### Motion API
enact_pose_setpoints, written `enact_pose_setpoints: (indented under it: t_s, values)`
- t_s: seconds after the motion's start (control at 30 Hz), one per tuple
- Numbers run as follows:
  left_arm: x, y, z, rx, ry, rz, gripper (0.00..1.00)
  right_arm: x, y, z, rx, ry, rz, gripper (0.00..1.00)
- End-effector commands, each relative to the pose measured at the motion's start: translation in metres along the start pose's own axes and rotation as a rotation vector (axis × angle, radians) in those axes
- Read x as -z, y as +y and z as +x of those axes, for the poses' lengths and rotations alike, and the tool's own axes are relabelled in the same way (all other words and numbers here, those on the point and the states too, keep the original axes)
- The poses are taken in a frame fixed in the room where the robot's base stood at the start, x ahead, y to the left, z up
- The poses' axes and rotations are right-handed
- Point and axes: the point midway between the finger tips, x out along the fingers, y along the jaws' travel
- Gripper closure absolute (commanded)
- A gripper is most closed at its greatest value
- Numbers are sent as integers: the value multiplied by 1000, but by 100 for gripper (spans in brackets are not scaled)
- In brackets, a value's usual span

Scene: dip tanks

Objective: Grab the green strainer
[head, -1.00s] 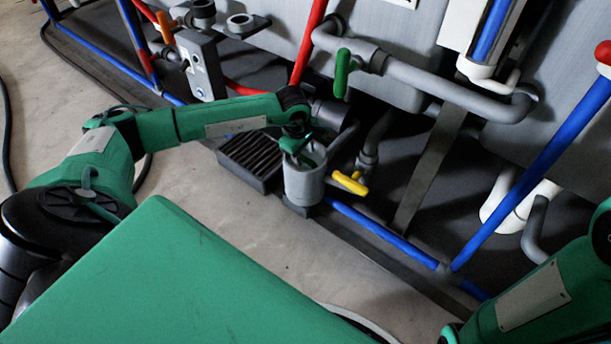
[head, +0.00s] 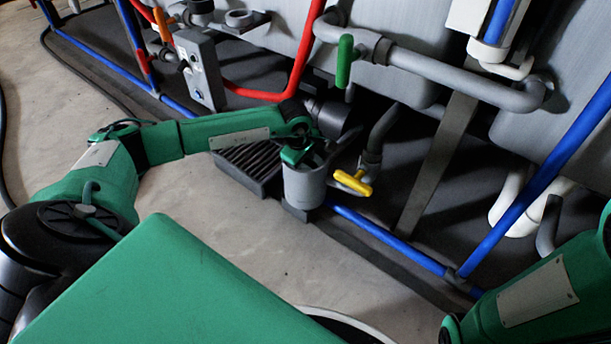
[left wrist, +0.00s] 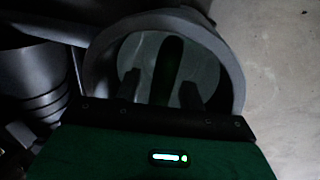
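My left gripper (head: 308,163) is over the mouth of the grey cylindrical cup (head: 304,187), pointing down. In the left wrist view the cup's round rim (left wrist: 232,70) surrounds a pale disc. A dark upright bar, apparently the handle of the green strainer (left wrist: 168,65), stands in the middle of it. The fingers of my left gripper (left wrist: 160,92) are apart, one on each side of the bar, with gaps showing. The strainer cannot be made out in the head view behind my gripper. My right gripper is out of view; only part of that arm shows.
A yellow valve handle (head: 352,182) sits close to the cup's right. A black slatted grate (head: 250,166) is on its left. A green valve lever (head: 344,61) and grey pipes are above. A blue pipe (head: 385,234) runs low to the right. The floor in front is clear.

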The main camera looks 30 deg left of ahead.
Motion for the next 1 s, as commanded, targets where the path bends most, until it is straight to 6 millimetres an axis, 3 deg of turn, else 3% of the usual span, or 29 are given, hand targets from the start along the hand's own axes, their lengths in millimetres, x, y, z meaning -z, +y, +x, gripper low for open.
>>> enact_pose_setpoints:
  t_s: [0.03, 0.2, 0.63, 1.0]
  values:
    - [0, 0, 0, 0, 0, 0, 71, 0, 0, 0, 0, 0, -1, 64]
    - [0, 0, 0, 0, 0, 0, 100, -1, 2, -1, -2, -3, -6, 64]
    - [0, 2, -7, 0, 0, 0, 100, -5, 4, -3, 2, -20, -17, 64]
    - [0, 12, -58, -2, 0, 0, 100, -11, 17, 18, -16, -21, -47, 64]
